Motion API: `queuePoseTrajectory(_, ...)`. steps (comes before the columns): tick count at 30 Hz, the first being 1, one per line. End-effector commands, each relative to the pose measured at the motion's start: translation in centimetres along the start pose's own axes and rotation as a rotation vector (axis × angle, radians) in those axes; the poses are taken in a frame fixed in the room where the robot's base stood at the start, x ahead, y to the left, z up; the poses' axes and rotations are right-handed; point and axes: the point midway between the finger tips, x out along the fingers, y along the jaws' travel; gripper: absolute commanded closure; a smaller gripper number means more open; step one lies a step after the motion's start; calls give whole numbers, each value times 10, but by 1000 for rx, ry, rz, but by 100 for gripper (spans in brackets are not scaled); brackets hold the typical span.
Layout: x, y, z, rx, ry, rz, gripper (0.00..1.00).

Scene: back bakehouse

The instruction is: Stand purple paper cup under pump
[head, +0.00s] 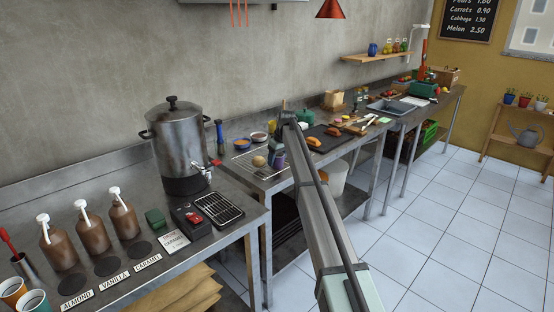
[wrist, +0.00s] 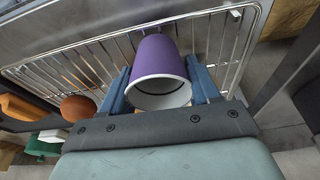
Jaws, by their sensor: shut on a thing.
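The purple paper cup (wrist: 160,68) is between the blue fingers of my gripper (wrist: 163,90) in the wrist view, its white-rimmed mouth facing the camera. The fingers are shut on it, above a wire rack (wrist: 92,62). In the head view a small part of the cup (head: 279,161) shows beside my gripper (head: 276,156), over the middle table. Three brown pump bottles with white pumps stand far left: almond (head: 59,246), vanilla (head: 91,232) and caramel (head: 124,218). A dark round disc lies in front of each, at the almond (head: 75,283), vanilla (head: 107,265) and caramel (head: 139,248) labels.
A large metal urn (head: 179,145) with a red-handled tap stands between the pumps and my gripper. A black drip grate (head: 217,208) and a dark box with a red item (head: 191,217) lie before it. Orange (head: 12,290) and teal (head: 35,301) cups stand front left.

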Motion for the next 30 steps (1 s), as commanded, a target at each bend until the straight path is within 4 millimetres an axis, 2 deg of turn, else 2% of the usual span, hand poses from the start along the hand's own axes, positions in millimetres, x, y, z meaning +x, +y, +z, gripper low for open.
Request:
queuePoseTrajectory(3,3,0,1,0,0,0,69)
queuePoseTrajectory(4,2,0,1,0,0,0,36)
queuePoseTrajectory(11,2,0,0,0,0,0,14)
queuePoseTrajectory(22,-4,0,0,0,1,1,13)
queuePoseTrajectory(26,-21,0,0,0,2,2,13)
queuePoseTrajectory(30,-47,0,0,0,2,1,13)
